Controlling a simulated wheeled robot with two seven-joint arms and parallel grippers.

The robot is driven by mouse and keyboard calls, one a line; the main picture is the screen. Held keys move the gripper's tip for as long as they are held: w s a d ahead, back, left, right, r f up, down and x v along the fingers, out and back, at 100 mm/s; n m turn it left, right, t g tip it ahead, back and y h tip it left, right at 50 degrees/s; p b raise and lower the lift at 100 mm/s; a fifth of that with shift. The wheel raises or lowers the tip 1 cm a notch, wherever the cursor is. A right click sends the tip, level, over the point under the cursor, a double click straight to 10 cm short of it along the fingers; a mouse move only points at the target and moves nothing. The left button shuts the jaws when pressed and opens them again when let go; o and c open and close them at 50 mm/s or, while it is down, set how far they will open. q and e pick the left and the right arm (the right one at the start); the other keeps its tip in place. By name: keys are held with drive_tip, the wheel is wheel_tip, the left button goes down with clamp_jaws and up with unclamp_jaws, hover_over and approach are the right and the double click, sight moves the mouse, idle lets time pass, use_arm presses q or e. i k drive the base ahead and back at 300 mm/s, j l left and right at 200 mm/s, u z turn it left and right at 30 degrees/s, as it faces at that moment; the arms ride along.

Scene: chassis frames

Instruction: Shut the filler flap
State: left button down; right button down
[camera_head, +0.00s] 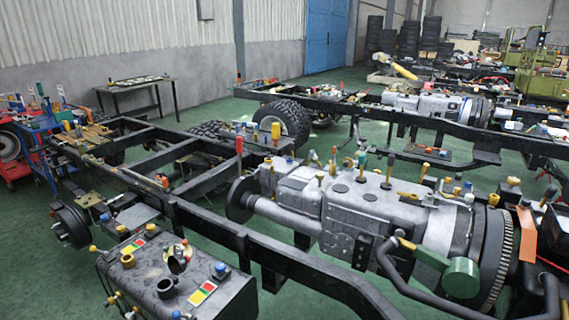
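A dark grey tank (215,300) stands at the front left beside the chassis rail. On its top is a short dark round neck (166,288). Behind the neck is a small round fitting (177,262) with a dark middle and a raised pale part. It may be the filler flap standing open, but it is too small to tell for sure. Neither of my grippers is in view.
Red, yellow and green labels (202,294) and coloured knobs sit on the tank. A long black chassis rail (235,238) runs behind it. A large grey gearbox (355,205) lies to the right. Green floor (30,270) is clear at the left.

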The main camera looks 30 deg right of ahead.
sight(347, 162)
drive_tip(key=i+z, duration=0.15)
drive_tip(key=z, duration=0.25)
drive_tip(key=i+z, duration=0.1)
drive_tip(key=z, duration=0.3)
drive_tip(key=i+j+z, duration=0.15)
drive_tip(key=z, duration=0.25)
drive_tip(key=i+j+z, duration=0.1)
drive_tip(key=z, duration=0.25)
